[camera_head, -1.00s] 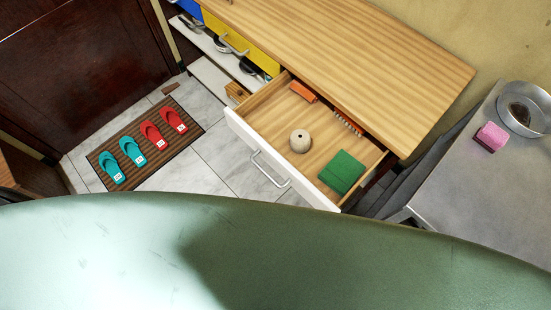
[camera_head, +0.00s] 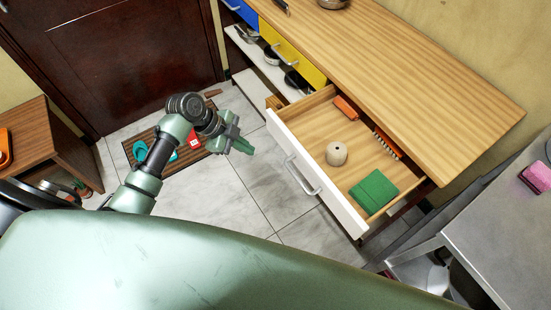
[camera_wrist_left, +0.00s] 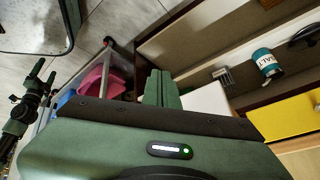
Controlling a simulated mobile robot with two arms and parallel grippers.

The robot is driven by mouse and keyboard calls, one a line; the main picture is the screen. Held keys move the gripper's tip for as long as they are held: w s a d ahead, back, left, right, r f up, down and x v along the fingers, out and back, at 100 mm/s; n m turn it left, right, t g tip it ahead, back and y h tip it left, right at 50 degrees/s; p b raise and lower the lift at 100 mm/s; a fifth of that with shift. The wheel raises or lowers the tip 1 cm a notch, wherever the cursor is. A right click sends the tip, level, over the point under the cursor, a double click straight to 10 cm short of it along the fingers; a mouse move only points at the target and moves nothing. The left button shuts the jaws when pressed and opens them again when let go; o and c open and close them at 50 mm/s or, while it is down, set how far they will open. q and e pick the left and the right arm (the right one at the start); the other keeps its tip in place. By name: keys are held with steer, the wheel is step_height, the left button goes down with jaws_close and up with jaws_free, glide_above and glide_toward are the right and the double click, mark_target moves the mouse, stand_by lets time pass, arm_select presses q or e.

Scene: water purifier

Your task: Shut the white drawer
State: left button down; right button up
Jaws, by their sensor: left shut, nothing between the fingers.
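The white drawer (camera_head: 345,207) is pulled out from the wooden counter, with its white front and bar handle (camera_head: 300,175) facing me. Inside lie a green cloth (camera_head: 374,191), a beige round object (camera_head: 337,154), an orange item (camera_head: 346,107) and a brush (camera_head: 386,143). My left gripper (camera_head: 240,144) is shut and empty, left of the drawer front and apart from it. In the left wrist view its closed fingers (camera_wrist_left: 161,88) show beside a white panel, likely the drawer front (camera_wrist_left: 208,100). What looks like my right gripper (camera_wrist_left: 43,76) is small at the left there; its jaw state is unclear.
A yellow drawer (camera_head: 292,52) and a blue one (camera_head: 240,10) sit shut farther along the counter (camera_head: 400,70). A metal table (camera_head: 500,225) with a pink sponge (camera_head: 537,177) stands at right. Slippers lie on a floor mat behind my left arm. Tiled floor before the drawer is clear.

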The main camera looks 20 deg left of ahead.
arm_select(q)
steer(key=s+d+r+m+h, duration=0.1)
steer(key=s+d+r+m, duration=0.15)
steer(key=r+m, duration=0.65)
steer(key=n+g, duration=0.1)
steer(key=n, duration=0.1)
glide_toward(292, 156)
step_height(292, 156, down, 4)
steer(key=s, duration=0.3)
steer(key=shift+w+d+f+p, duration=0.15)
steer(key=shift+w+d, duration=0.45)
steer(key=shift+w, duration=0.35)
steer(key=shift+w+d+f+p, duration=0.15)
steer(key=shift+w+d, duration=0.45)
steer(key=shift+w, duration=0.35)
arm_select(e)
steer(key=shift+s+r, duration=0.1)
steer(key=shift+s, duration=0.4)
arm_select(q)
steer(key=shift+r, duration=0.1)
